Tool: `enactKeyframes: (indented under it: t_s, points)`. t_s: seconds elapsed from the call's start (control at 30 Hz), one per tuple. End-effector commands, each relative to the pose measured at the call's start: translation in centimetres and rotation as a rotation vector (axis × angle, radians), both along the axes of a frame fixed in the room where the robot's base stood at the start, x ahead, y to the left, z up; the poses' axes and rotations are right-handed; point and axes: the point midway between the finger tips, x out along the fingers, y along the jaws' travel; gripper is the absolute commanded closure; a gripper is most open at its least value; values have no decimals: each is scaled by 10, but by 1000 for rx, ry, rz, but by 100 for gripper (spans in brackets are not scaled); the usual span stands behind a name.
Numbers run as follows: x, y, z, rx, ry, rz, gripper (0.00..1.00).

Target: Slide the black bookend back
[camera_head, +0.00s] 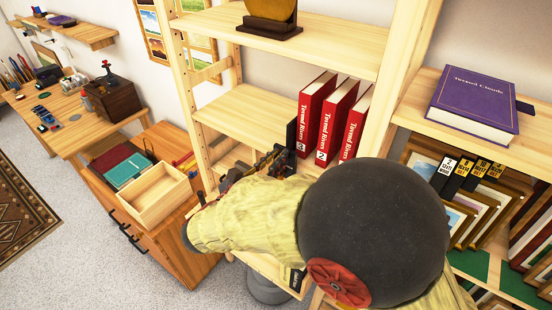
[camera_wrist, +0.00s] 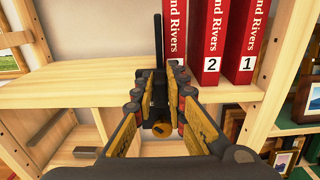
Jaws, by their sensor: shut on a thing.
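The black bookend (camera_head: 291,134) stands upright on the wooden shelf, at the left end of a row of three red books (camera_head: 336,118). In the wrist view its thin upright plate (camera_wrist: 158,38) rises just beyond my fingertips, beside the leftmost red book (camera_wrist: 173,35). My gripper (camera_wrist: 157,72) is shut on the bookend's lower part, between its two fingers. In the head view my gripper (camera_head: 277,163) reaches in at the shelf's front edge, partly hidden by my arm. The fingers hide much of the bookend's base.
The shelf (camera_wrist: 75,92) is bare left of the bookend. Wooden uprights (camera_head: 184,100) bound the shelf on both sides. A dark-based ornament (camera_head: 268,28) stands on the shelf above. A purple book (camera_head: 474,101) lies on the right-hand unit, above framed prints (camera_head: 489,208).

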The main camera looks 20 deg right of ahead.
Motion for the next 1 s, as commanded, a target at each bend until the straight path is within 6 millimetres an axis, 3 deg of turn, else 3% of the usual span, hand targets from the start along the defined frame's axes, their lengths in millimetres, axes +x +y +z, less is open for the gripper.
enactKeyframes:
  t_s: [0.7,0.87,1.0]
  points:
    - [1,1,0,0,0,0,100]
    - [13,9,0,0,0,1,100]
    - [34,25,1,-1,1,1,100]
